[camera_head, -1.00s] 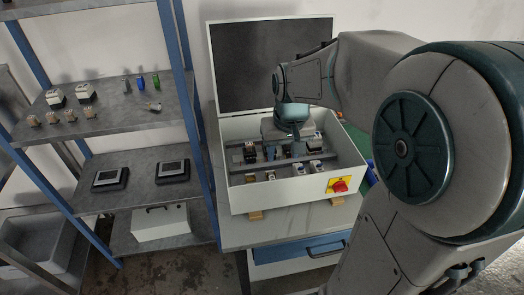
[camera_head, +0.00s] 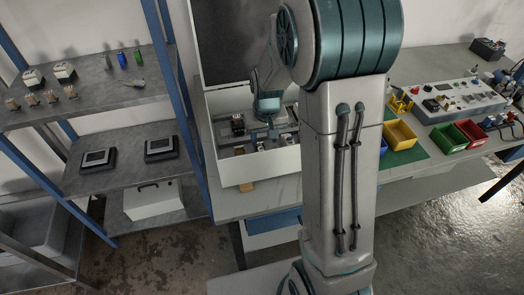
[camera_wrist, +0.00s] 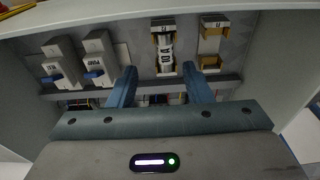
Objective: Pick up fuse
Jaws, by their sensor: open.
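A white fuse (camera_wrist: 165,50) with dark markings sits in a holder at the top middle of the wrist view, inside the open grey box (camera_head: 252,172). An empty holder with tan clips (camera_wrist: 211,45) is to its right. My gripper (camera_wrist: 159,74) is open, its two blue fingers pointing toward the fuse holder. The fuse lies ahead of the gap between the fingertips, with no visible contact. In the head view my gripper (camera_head: 268,106) is over the box interior, its fingertips hard to make out. The fuse cannot be made out clearly there.
The box walls surround the gripper. A shelf (camera_head: 125,92) stands left; yellow (camera_head: 399,136), red and green bins are on the right.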

